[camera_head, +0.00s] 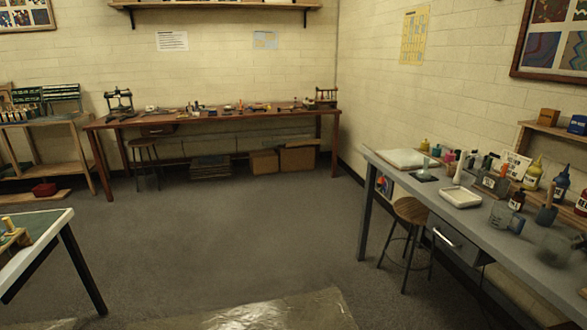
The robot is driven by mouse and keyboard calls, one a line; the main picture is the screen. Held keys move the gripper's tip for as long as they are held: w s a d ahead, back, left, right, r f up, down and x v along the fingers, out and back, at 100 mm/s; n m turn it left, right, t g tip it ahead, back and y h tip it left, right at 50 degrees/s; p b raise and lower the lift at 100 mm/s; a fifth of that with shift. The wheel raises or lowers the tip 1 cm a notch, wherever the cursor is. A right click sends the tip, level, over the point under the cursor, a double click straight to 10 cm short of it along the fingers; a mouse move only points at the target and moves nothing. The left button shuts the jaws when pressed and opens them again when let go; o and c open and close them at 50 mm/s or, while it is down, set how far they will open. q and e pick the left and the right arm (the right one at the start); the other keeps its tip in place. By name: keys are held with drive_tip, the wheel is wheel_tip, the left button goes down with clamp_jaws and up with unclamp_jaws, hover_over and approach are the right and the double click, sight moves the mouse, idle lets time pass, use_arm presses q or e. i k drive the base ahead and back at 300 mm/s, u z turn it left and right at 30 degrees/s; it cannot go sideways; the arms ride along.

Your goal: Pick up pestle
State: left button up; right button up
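On the grey table (455,215) at the right, a grey cup-like vessel (505,217) seems to lie tilted near the front edge. Right of it is a blurred grey rounded thing (555,243), too unclear to name. A dark cup with a light wooden handle standing up in it (547,210) is behind them. Neither of my grippers is in view.
A shallow white tray (460,197), a pale flat slab (402,158) and several paint bottles (533,177) crowd the right table. A stool (411,211) stands at its front. A long wooden bench (220,116) lines the back wall. The middle floor is clear.

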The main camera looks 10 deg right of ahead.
sight(456, 181)
drive_tip(key=u, duration=0.15)
drive_tip(key=i, duration=1.8)
drive_tip(key=z, duration=0.8)
drive_tip(key=i, duration=0.85)
drive_tip(key=z, duration=0.85)
